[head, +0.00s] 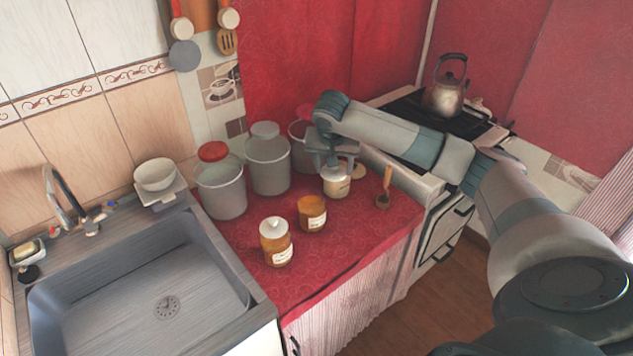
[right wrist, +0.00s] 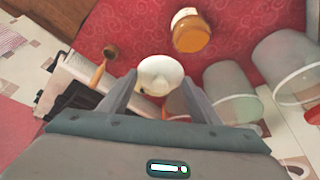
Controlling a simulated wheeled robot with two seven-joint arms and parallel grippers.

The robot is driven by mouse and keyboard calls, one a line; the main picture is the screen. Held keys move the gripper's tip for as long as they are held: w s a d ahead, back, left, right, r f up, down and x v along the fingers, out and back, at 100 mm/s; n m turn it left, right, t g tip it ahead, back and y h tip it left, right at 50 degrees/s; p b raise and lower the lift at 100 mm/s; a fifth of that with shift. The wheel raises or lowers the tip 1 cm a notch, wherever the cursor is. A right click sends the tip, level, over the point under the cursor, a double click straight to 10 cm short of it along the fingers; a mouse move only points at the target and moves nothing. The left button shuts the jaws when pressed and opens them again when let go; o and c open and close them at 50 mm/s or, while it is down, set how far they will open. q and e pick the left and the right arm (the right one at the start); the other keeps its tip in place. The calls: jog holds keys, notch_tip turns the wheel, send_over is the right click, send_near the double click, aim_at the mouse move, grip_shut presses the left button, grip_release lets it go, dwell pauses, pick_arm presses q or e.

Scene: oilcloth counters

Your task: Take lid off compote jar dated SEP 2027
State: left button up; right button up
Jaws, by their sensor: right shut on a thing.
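My right gripper (head: 334,166) is over the back right of the red counter, shut on a white lid (right wrist: 160,73). The lid shows between its fingertips in the right wrist view. A labelled jar with pale contents (head: 336,186) stands right below the fingers; I cannot tell whether the lid is apart from it. An amber jar (head: 312,213), seemingly without a lid, stands to its front left and also shows in the right wrist view (right wrist: 190,34). Another amber jar with a white lid (head: 276,243) stands nearer the sink. The label dates are too small to read. My left gripper is out of view.
Tall canisters (head: 221,187) stand along the back, one with a red lid. A small brown pot with a wooden handle (head: 383,199) is right of the gripper. The sink (head: 150,290) is at left, the stove with a kettle (head: 446,95) at right. The counter's front is clear.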

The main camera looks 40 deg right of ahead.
jog(key=s+d+r+b, duration=0.1)
jog(key=s+d+r, duration=0.1)
jog(key=d+r, duration=0.1)
jog(key=shift+s+d+r+b, duration=0.15)
jog(key=shift+s+d+b, duration=0.2)
jog(key=shift+d, duration=0.45)
jog(key=shift+a, duration=0.1)
jog(key=s+a+n+y+b, duration=0.1)
jog(key=s+a+n, duration=0.2)
jog(key=a, duration=1.2)
jog(key=s+a+n+t+y+b, duration=0.1)
jog(key=s+a+n, duration=0.3)
jog(key=a, duration=1.2)
jog(key=shift+s+a+r+n+y+b, duration=0.3)
jog(key=shift+r+n+y+b, duration=0.25)
jog(key=shift+n, duration=0.45)
jog(key=shift+d+f, duration=0.1)
jog(key=shift+d, duration=0.1)
